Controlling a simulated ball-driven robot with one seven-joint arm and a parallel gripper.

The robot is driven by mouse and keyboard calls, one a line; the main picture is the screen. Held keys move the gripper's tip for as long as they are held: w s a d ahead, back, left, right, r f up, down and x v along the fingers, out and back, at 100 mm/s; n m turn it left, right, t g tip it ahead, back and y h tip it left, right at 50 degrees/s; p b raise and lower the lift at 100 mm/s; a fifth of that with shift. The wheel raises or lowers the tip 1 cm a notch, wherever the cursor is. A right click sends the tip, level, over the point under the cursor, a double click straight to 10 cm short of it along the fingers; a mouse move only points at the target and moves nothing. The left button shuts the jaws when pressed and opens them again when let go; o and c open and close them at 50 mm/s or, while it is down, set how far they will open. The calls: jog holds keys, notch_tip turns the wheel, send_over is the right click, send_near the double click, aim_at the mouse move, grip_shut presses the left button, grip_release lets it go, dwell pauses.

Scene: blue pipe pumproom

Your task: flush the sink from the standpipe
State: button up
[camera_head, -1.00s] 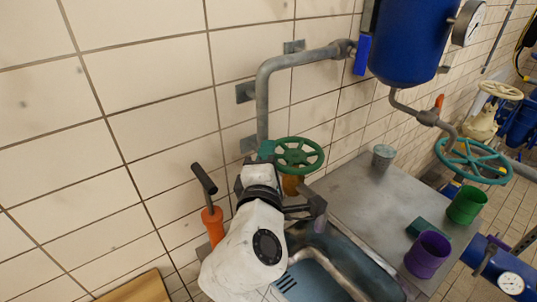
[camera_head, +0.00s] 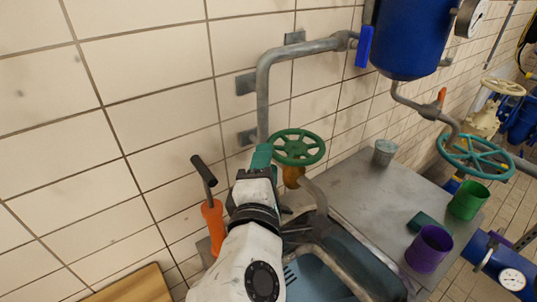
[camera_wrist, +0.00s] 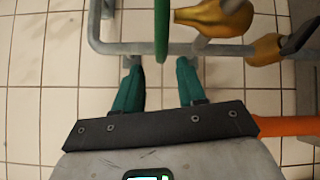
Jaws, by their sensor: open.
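The green handwheel (camera_head: 298,147) sits on a brass valve body (camera_head: 292,177) at the grey standpipe (camera_head: 262,100) along the tiled wall. In the wrist view the wheel (camera_wrist: 162,30) shows edge-on, with brass (camera_wrist: 213,18) to its right. My gripper (camera_head: 262,157) is just left of the wheel in the head view. In the wrist view my gripper (camera_wrist: 158,78) has its two teal fingers spread, with nothing between them. The wheel's edge is ahead of the gap; contact is not visible. The blue sink basin (camera_head: 310,280) is low in the head view, partly hidden by my arm.
An orange hand pump (camera_head: 212,220) with a black handle stands left of my arm. The grey counter (camera_head: 370,195) carries a grey cup (camera_head: 384,152), a green cup (camera_head: 468,200), a purple cup (camera_head: 428,248) and a teal block (camera_head: 424,224). A blue tank (camera_head: 412,40) hangs above.

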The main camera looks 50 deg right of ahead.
jog(key=shift+b+v, duration=0.35)
jog(key=shift+v, duration=2.4)
jog(key=s+d+f+m+g+y, duration=0.1)
jog(key=d+f+m+g+y, duration=0.15)
jog(key=f, duration=0.65)
jog(key=d+f+m+g+y, duration=0.1)
jog(key=d+f+y, duration=0.25)
jog(key=f, duration=0.55)
jog(key=s+a+f+m+g+y, duration=0.2)
jog(key=s+f+y, duration=0.2)
jog(key=s+f, duration=0.2)
jog(key=s+a+f+m+g+y, duration=0.2)
jog(key=s+f+y, duration=0.3)
jog(key=f, duration=0.6)
jog(key=shift+s+a+f+m+g, duration=0.2)
jog(key=shift+s+a+m+g, duration=0.15)
jog(key=shift+s+a+m, duration=0.4)
jog(key=shift+d, duration=0.15)
